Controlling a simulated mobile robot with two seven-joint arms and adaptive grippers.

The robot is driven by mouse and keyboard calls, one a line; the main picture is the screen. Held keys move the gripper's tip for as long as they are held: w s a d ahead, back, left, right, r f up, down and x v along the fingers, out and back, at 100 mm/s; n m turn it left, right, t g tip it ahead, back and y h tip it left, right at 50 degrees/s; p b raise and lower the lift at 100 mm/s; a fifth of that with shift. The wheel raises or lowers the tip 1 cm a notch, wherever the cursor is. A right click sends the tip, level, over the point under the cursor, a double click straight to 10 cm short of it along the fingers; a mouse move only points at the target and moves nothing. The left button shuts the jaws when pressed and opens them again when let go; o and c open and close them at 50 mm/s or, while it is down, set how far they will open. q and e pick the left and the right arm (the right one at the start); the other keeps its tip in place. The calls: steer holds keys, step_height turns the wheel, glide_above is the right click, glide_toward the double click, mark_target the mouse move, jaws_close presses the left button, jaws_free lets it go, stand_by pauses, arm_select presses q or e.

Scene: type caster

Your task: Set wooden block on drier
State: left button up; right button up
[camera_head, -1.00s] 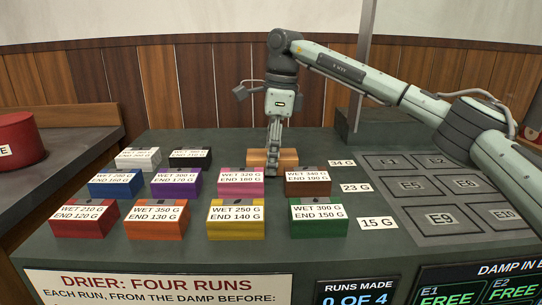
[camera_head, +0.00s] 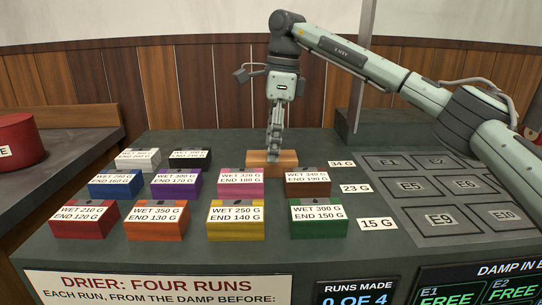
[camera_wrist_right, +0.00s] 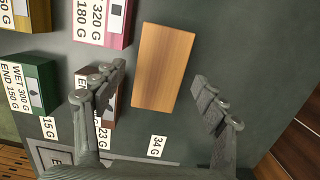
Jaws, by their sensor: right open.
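The wooden block (camera_head: 288,161) is plain light brown and lies at the back middle of the dark table. It shows whole in the right wrist view (camera_wrist_right: 166,62), as a bare wood rectangle. My right gripper (camera_head: 274,153) points down over the block. In the right wrist view the fingers (camera_wrist_right: 162,84) are spread wide, one towards each side of the block, with nothing held. A sign on the table front reads "DRIER: FOUR RUNS" (camera_head: 150,283). Grey pads marked E1 to E10 (camera_head: 436,222) lie flat on the right. My left gripper is not in view.
Several coloured boxes with wet and end weights stand in rows left and front of the block; the pink one (camera_head: 240,188) and brown one (camera_head: 308,190) are nearest. Weight labels such as "34 G" (camera_head: 341,164) lie right of it. A post (camera_head: 362,75) rises behind.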

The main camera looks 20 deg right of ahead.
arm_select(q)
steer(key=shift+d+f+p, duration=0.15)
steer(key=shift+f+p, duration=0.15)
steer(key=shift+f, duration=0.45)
arm_select(e)
step_height(320, 180, up, 9)
steer(key=d, duration=0.1)
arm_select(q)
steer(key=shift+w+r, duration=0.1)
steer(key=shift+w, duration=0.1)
arm_select(e)
steer(key=shift+s+f, duration=0.1)
